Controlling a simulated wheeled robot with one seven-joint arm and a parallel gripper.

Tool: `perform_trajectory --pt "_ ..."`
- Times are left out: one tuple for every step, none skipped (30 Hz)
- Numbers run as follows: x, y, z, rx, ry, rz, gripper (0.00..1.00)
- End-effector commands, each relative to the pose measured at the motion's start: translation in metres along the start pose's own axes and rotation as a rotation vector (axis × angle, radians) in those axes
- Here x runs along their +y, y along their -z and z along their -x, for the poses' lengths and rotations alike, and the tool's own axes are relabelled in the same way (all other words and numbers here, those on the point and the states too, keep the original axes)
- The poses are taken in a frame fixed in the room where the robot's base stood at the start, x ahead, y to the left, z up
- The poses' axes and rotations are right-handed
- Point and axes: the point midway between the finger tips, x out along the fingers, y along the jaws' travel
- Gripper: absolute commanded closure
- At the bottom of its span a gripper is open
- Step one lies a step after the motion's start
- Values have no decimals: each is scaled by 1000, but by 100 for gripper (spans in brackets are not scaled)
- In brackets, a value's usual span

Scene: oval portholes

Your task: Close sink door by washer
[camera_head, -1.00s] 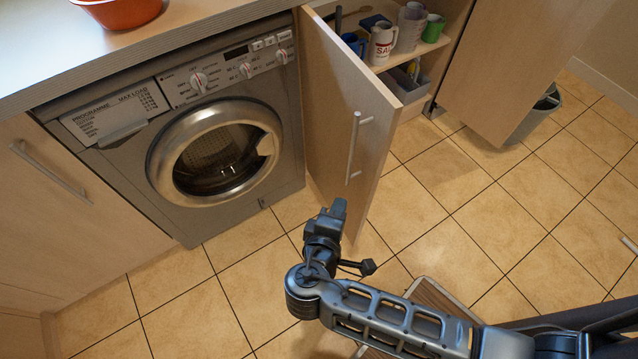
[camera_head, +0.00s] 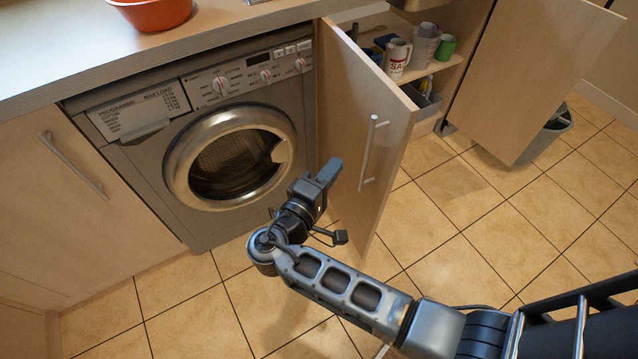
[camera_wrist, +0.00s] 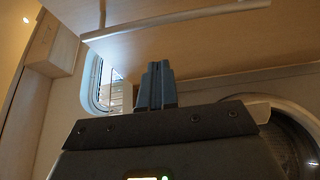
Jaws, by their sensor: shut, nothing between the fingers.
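The wooden door (camera_head: 345,120) beside the washer (camera_head: 145,185) stands wide open, swung out from the cabinet. Its face with the vertical bar handle (camera_head: 368,150) is turned toward the washer side. My gripper (camera_head: 332,168) is shut and empty, on the washer side of the door, left of the handle in the head view. Whether it touches the door cannot be told. In the wrist view the shut fingers (camera_wrist: 156,85) point toward the door panel (camera_wrist: 215,55), with the handle (camera_wrist: 175,21) across the top of the picture.
The open cabinet holds mugs (camera_head: 398,58) on a shelf (camera_head: 440,68). Another door (camera_head: 530,70) stands open at right, with a bin (camera_head: 545,135) behind it. An orange bowl (camera_head: 155,12) sits on the counter (camera_head: 60,55). The tiled floor (camera_head: 450,220) is clear.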

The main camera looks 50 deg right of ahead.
Motion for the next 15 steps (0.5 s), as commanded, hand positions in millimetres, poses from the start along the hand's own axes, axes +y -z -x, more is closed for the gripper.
perform_trajectory --pt "1 -1 -10 -4 0 0 100" --pt "1 -1 -15 -3 0 0 100" --pt "1 -7 -20 -3 1 2 100" --pt "1 -10 -22 -2 1 3 100" --pt "0 -13 -25 -1 1 4 100" --pt "1 -17 -29 -1 1 3 100" --pt "1 -19 -31 -1 1 3 100" --pt "1 -21 -34 -1 1 2 100" --pt "0 -23 -36 -1 1 2 100" --pt "0 -25 -37 -1 1 2 100" --pt "0 -26 -38 -1 1 2 100" --pt "0 -27 -40 0 1 1 100" --pt "0 -28 -40 0 1 1 100" --pt "0 -28 -41 0 1 1 100" --pt "0 -28 -41 1 1 1 100"
